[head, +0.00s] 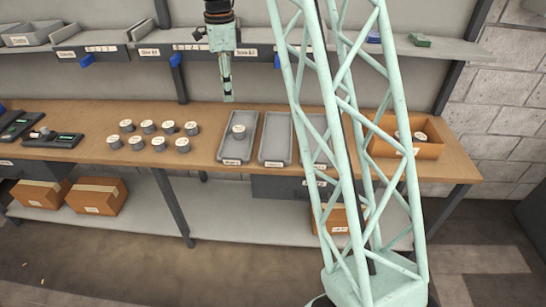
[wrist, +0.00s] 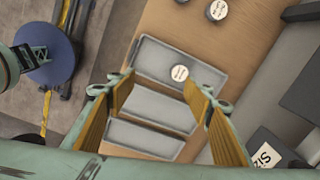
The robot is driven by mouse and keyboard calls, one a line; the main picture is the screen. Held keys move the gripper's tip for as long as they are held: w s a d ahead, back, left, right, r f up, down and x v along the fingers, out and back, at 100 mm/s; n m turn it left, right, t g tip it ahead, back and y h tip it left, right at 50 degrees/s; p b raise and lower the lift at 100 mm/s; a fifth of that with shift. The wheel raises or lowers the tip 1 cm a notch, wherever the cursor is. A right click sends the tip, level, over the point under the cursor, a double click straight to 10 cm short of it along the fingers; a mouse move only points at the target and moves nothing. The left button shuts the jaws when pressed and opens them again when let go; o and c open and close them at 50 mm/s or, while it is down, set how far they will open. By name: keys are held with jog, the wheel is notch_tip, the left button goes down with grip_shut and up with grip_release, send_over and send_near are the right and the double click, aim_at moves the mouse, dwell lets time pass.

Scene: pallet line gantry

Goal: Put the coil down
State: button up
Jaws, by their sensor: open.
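A coil (head: 239,131), a small grey cylinder with a pale top, stands in the leftmost grey tray (head: 232,156) on the wooden bench. In the wrist view the same coil (wrist: 180,73) lies in the upper tray (wrist: 150,57), ahead of the fingertips. My gripper (head: 227,91) hangs above and a little left of that coil, clear of it. In the wrist view my gripper's fingers (wrist: 157,90) are spread apart with nothing between them. Two more grey trays (head: 275,160) stand to the right, the last partly hidden behind my lattice column.
Several similar coils (head: 148,126) stand in two rows left of the trays. An orange bin (head: 430,150) with coils sits at the right end. A shelf (head: 150,55) with blue clips runs behind the bench. Cardboard boxes (head: 97,196) stand on the lower shelf.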

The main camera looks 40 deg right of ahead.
jog(key=s+a+r+n+t, duration=0.1)
jog(key=s+a+r+n, duration=0.3)
jog(key=s+r, duration=0.4)
jog(key=s+a+r+n, duration=0.4)
jog(key=s+a+r, duration=0.1)
jog(key=s, duration=0.5)
jog(key=s+a+r+n+t, duration=0.1)
jog(key=s+a+r+n, duration=0.3)
jog(key=s+r, duration=0.4)
jog(key=s+a+f+n, duration=0.1)
jog(key=s+a+n, duration=0.1)
jog(key=s, duration=0.7)
jog(key=s+a+f+n, duration=0.1)
jog(key=s+n, duration=0.4)
jog(key=s, duration=0.5)
jog(key=s+a+f+n+t, duration=0.1)
jog(key=s+a+n, duration=0.2)
jog(key=s, duration=0.6)
jog(key=shift+s+f+n, duration=0.3)
jog(key=shift+s+f, duration=0.05)
jog(key=shift+f, duration=0.05)
jog(key=shift+w, duration=0.1)
